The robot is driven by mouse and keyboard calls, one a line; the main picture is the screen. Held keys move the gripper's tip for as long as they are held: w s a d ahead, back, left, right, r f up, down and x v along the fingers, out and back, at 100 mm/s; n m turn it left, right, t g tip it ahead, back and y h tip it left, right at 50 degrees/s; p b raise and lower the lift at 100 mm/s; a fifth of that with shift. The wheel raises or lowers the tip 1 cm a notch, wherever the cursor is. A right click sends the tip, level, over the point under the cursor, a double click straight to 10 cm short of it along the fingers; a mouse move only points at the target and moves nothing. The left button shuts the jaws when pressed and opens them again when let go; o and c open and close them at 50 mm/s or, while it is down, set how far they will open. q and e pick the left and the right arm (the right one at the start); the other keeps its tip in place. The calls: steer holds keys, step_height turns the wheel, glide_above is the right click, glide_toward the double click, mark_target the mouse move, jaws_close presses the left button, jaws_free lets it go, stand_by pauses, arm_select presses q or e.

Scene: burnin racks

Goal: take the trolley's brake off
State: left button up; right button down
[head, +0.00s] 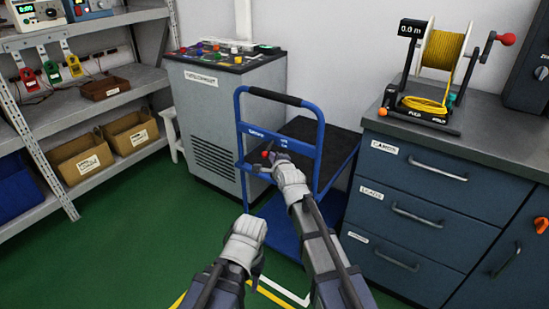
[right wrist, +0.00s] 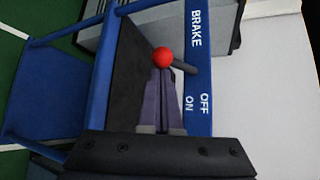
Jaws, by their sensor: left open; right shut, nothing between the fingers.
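The blue trolley (head: 318,155) stands between the grey cabinet and the drawer bench, its black-gripped handle upright. Its blue crossbar carries the words BRAKE, OFF and ON, readable in the right wrist view (right wrist: 197,75). The red knob of the brake lever (right wrist: 162,57) sits in front of this bar on a dark rod; it also shows in the head view (head: 265,155). I cannot tell which mark the lever is at. My right gripper (right wrist: 164,75) is shut and empty, its tips at or just short of the knob; contact is unclear. My left gripper (head: 245,228) is open, lower and away from the trolley.
A grey cabinet (head: 225,110) with a control panel stands behind the trolley on the left. The drawer bench (head: 425,205) stands close on the right, with a yellow cable reel (head: 440,65) on top. Shelving (head: 85,110) is at far left. Green floor (head: 130,240) is clear at left.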

mark_target(272, 140)
step_height(272, 140, up, 6)
steer(key=m+g+y+p, duration=0.1)
steer(key=g+p, duration=0.1)
steer(key=p, duration=0.3)
steer(key=m+g+y+p, duration=0.1)
steer(key=m+g+p, duration=0.1)
steer(key=g+p, duration=0.1)
steer(key=m+g+y+p, duration=0.1)
steer(key=m+g+p, duration=0.1)
steer(key=p, duration=0.4)
steer(key=shift+s+a+y+p, duration=0.15)
steer(key=shift+y+p, duration=0.15)
steer(key=shift+p, duration=0.05)
steer(key=shift+s+f, duration=0.1)
stand_by(0.4)
steer(key=shift+r+p, duration=0.7)
steer(key=shift+r, duration=0.1)
